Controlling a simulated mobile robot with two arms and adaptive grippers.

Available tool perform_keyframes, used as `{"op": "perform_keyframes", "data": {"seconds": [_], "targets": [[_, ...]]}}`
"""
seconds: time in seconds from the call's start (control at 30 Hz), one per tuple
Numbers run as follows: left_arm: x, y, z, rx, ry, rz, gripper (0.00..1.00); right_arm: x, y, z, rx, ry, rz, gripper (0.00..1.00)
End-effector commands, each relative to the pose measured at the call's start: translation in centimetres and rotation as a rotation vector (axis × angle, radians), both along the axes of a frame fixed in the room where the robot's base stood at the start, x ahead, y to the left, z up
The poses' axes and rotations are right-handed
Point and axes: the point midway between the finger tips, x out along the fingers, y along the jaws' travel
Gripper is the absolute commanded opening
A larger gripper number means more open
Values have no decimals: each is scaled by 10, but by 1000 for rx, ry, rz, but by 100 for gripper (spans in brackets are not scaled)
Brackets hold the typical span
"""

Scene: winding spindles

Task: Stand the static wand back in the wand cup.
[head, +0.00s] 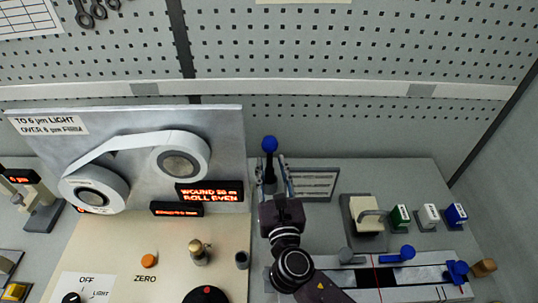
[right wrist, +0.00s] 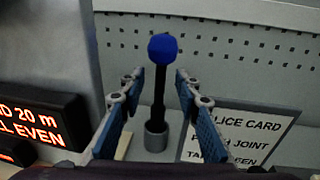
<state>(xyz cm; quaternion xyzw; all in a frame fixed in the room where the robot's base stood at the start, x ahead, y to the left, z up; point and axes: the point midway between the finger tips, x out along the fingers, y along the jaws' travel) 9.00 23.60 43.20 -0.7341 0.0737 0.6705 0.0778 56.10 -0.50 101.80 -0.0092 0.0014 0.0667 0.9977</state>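The static wand is a black stick with a blue ball on top; it shows in the head view (head: 269,144) and in the right wrist view (right wrist: 161,48). It stands upright, its lower end in a small grey cup (right wrist: 156,142). My right gripper (head: 275,170) is open, and in the right wrist view its fingers (right wrist: 159,78) are on either side of the wand with a visible gap to each. In the head view the gripper hides the cup. My left gripper is not in view.
Left is a winding panel (head: 225,130) with tape reels and lit displays (head: 209,191).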

Motion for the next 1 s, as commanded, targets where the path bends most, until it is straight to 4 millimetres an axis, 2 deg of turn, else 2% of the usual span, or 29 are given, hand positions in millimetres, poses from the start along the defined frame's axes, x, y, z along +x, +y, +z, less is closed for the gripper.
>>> {"op": "perform_keyframes", "data": {"seconds": [0.03,0.2,0.4,1.0], "targets": [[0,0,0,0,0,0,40,-13,-2,-1,0,4,0,32],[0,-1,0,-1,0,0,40,-46,-6,-1,2,3,1,32],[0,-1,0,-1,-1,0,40,-68,-8,0,0,1,2,32],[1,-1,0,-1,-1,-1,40,-72,-8,1,1,0,2,32]]}}
